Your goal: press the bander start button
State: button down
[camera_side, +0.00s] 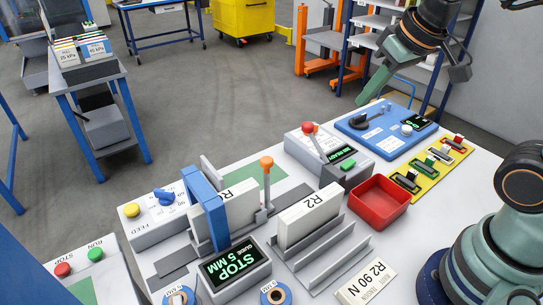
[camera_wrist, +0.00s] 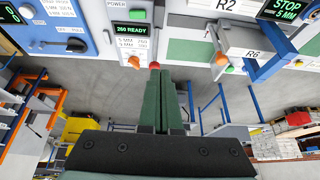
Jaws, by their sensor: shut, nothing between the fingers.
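A grey box (camera_side: 305,144) with a lit READY display (camera_side: 341,154) stands at the back of the white table. A green button (camera_side: 349,165) sits on its near face; it also shows at the top of the wrist view (camera_wrist: 140,14). I cannot read a bander label on it. My gripper (camera_side: 364,100) is shut and empty, raised behind the blue panel and to the right of the grey box, apart from the button. In the wrist view the closed green fingers (camera_wrist: 160,75) point up toward the box, their tips just below a red knob (camera_wrist: 154,65).
The red knob (camera_side: 308,127) stands up from the grey box. A blue panel (camera_side: 388,128) with a black handle lies right of it, a red tray (camera_side: 380,203) in front. An orange-topped lever (camera_side: 267,162) and upright R2 block (camera_side: 308,216) stand left.

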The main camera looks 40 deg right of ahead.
jog(key=w+a+r+g, duration=0.2)
jog(key=w+a+r, duration=0.2)
jog(key=w+a, duration=0.9)
jog(key=w+a+f+g, duration=0.1)
jog(key=w+a+f, duration=0.2)
jog(key=a, duration=0.3)
jog(key=w+a+f+g, duration=0.1)
jog(key=w+a+f, duration=0.3)
jog(key=a+f, duration=0.2)
jog(key=shift+w+a+f, duration=0.2)
jog(key=shift+a, duration=0.4)
jog(key=f, duration=1.4)
jog(key=shift+w+a, duration=0.4)
